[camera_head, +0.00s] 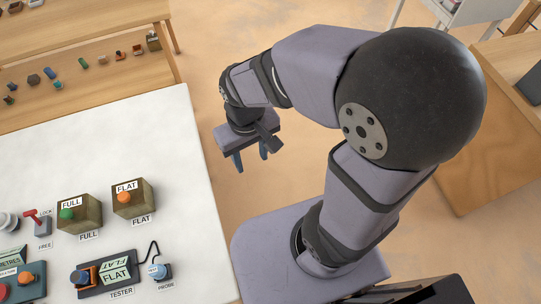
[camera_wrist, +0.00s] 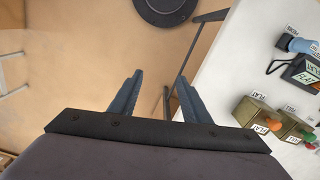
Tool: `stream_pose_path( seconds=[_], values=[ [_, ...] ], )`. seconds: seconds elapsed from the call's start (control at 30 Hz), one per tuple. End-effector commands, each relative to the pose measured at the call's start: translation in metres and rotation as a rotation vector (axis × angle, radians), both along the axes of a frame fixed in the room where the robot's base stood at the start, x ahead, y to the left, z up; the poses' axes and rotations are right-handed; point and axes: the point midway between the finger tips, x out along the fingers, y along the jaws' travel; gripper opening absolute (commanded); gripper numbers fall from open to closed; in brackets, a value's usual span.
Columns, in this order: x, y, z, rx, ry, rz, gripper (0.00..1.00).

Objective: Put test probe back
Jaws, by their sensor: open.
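Whether the probe is seated in a holder is too small to tell. In the wrist view the probe (camera_wrist: 297,44) and tester (camera_wrist: 301,72) show at the right edge. My gripper (camera_head: 251,160) is open and empty, beyond the table's right edge, over the floor, well apart from the probe. Its two fingers (camera_wrist: 157,95) show in the wrist view.
Two brown boxes, with a green knob labelled FULL (camera_head: 80,214) and an orange knob labelled FLAT (camera_head: 133,198), stand behind the tester. A red lever (camera_head: 40,222) and a teal box (camera_head: 24,285) stand left. The table's back (camera_head: 110,125) is clear.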

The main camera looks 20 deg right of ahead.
Motion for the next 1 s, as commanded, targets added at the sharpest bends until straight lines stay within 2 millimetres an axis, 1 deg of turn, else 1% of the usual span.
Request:
stream_pose_path(
  seconds=[0.03, 0.1, 0.2, 0.3, 0.43, 0.73, 1.0],
  values=[
    [-0.003, -0.020, -0.001, 0.000, -0.001, -0.053, 0.43],
    [-0.009, -0.039, -0.003, 0.000, -0.001, -0.104, 0.43],
    [-0.016, -0.059, -0.006, 0.000, -0.001, -0.158, 0.43],
    [-0.022, -0.070, -0.008, 0.000, -0.001, -0.191, 0.43],
    [-0.025, -0.076, -0.008, 0.000, -0.001, -0.206, 0.43],
    [-0.025, -0.076, -0.008, 0.000, 0.000, -0.206, 0.43],
    [-0.025, -0.076, 0.020, 0.000, 0.000, -0.207, 0.43]
  ],
)
